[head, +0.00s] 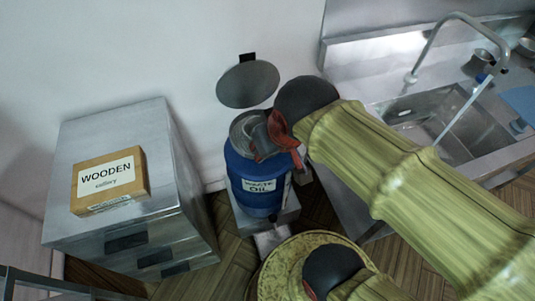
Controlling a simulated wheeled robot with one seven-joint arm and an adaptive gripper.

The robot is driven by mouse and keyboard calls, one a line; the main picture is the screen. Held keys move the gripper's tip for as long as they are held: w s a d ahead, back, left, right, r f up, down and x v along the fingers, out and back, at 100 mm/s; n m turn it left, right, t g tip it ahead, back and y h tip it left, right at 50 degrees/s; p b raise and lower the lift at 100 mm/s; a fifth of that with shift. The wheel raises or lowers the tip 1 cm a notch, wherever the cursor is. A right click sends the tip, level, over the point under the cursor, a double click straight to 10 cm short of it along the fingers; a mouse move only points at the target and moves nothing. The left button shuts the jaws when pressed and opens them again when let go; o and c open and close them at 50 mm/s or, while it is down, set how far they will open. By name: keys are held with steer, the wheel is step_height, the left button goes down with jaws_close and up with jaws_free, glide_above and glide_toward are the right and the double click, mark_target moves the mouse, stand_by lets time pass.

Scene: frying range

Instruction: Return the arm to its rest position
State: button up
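My arm, in a ribbed yellow-green sleeve, reaches from the lower right to a black rounded joint near the middle of the head view. Below that joint, red and dark parts at the arm's end, which look like my gripper (278,154), overlap the upper right of a blue drum (250,184) labelled "WASTE OIL". Whether they touch the drum, or are open or shut, I cannot tell. I see no object clearly held. Another black joint of mine shows at the bottom centre.
A round grey lid (248,84) is by the wall behind the drum. At left, a metal cabinet (142,128) bears a wooden box (109,181) labelled "WOODEN cutlery". At right is a steel counter with a sink (432,118) and a curved tap (455,17). Wooden floor shows between cabinet and drum.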

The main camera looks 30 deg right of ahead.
steer(key=shift+s+a+r, duration=0.1)
steer(key=shift+s+a, duration=0.15)
steer(key=shift+s, duration=0.35)
steer(key=shift+s+a, duration=0.25)
steer(key=shift+s, duration=0.3)
